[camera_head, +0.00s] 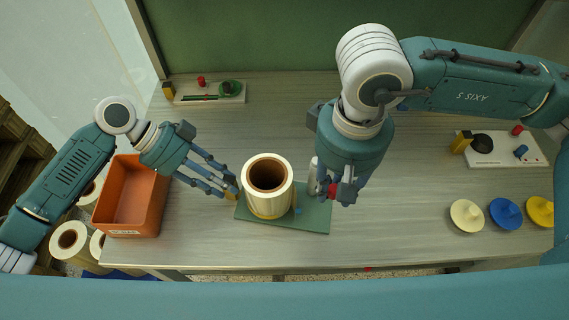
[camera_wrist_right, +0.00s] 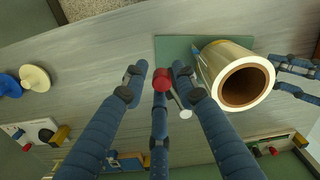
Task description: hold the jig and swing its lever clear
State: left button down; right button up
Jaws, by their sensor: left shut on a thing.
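The jig is a green plate (camera_head: 315,215) on the bench, with a cream roll (camera_head: 268,185) with a brown core standing upright on it. The jig's lever, a pale rod (camera_wrist_right: 178,98) with a red knob (camera_wrist_right: 161,80), is at the roll's side by my right gripper. Whether any finger touches the knob cannot be told. The right hand partly hides the lever in the head view.
An orange bin (camera_head: 132,198) stands at the left, with several rolls (camera_head: 68,240) beside and below it. Cream, blue and yellow discs (camera_head: 503,213) lie at the right. Small fixture boards (camera_head: 508,150) sit at the right and back left (camera_head: 208,92). The front middle bench is clear.

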pick_arm(q)
jog(key=shift+s+a+f, duration=0.1)
jog(key=shift+s+f, duration=0.1)
jog(key=shift+f, duration=0.15)
pick_arm(e)
jog(key=shift+o, duration=0.3)
jog(key=shift+w+a+r, duration=0.1)
jog(key=shift+r, duration=0.05)
jog(key=shift+r, duration=0.3)
notch_tip(320, 180, up, 11)
jog(key=shift+r, duration=0.15)
pick_arm(q)
jog(key=c, duration=1.1)
grip_release()
jog(key=shift+w, duration=0.15)
jog(key=shift+w+r, duration=0.1)
jog(key=shift+r, duration=0.05)
